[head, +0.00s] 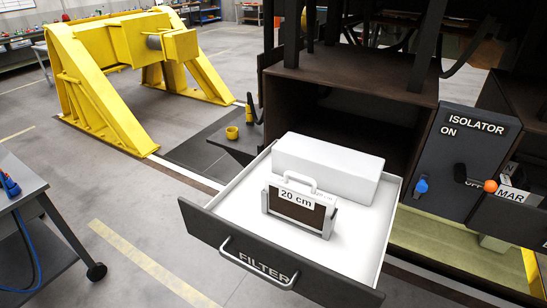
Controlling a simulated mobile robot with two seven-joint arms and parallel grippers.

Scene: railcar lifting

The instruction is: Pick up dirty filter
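The filter (298,208) is a dark brown panel in a light frame with a white handle on top and a "20 cm" label. It stands upright in the open white drawer (240,197), whose dark front reads "FILTER" and has a metal bar handle (258,265). A white block (328,165) lies in the drawer behind the filter. Whether the filter is dirty is hard to tell beyond its dark brown face. Neither of my grippers shows in the head view.
A dark panel marked "ISOLATOR" (462,150) with blue and orange knobs is right of the drawer. A small dark shelf with a yellow cup (232,132) is left behind it. A yellow stand (95,95) is at the back left, a grey cart (22,180) at left.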

